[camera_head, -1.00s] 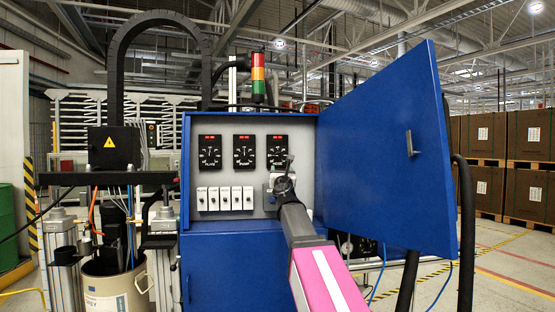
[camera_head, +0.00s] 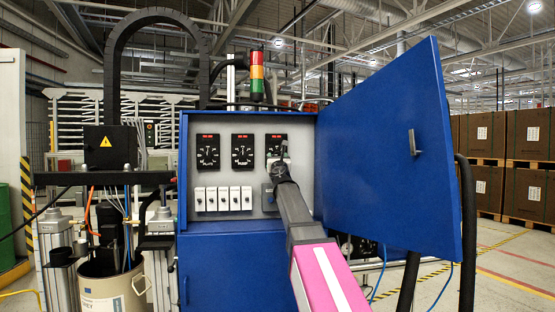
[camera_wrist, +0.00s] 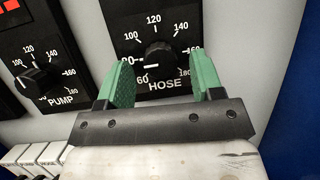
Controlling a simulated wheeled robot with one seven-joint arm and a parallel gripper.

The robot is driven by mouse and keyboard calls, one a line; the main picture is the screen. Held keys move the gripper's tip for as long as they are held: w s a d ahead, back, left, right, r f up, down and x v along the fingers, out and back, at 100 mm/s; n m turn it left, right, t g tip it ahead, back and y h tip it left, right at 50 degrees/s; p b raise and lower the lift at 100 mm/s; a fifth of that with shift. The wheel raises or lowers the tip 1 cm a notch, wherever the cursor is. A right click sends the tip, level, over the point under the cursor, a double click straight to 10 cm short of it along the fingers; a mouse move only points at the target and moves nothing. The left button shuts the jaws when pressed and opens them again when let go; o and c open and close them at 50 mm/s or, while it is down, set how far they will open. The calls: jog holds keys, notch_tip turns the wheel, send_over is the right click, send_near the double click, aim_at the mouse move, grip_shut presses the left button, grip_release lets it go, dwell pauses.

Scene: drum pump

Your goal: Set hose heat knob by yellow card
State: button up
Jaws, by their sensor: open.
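The HOSE heat knob (camera_wrist: 160,58) is black and round on a black dial plate (camera_wrist: 185,22) marked from 60 to 180. Its white pointer mark points left, near 80. My gripper (camera_wrist: 158,66) is open, with one green finger at each side of the knob; I cannot tell whether either touches it. In the head view my gripper (camera_head: 281,163) is at the lower part of the right-hand dial (camera_head: 276,143) and partly covers it. I see no yellow card in these frames.
The PUMP knob (camera_wrist: 38,76) is left of HOSE. Two more dials (camera_head: 208,152) and a row of white switches (camera_head: 222,199) share the panel. The open blue cabinet door (camera_head: 385,150) stands close to the right of my arm.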

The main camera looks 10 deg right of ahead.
jog(key=shift+w+r, duration=0.15)
jog(key=shift+w, duration=0.15)
jog(key=c, duration=0.9)
jog(key=shift+c, duration=0.2)
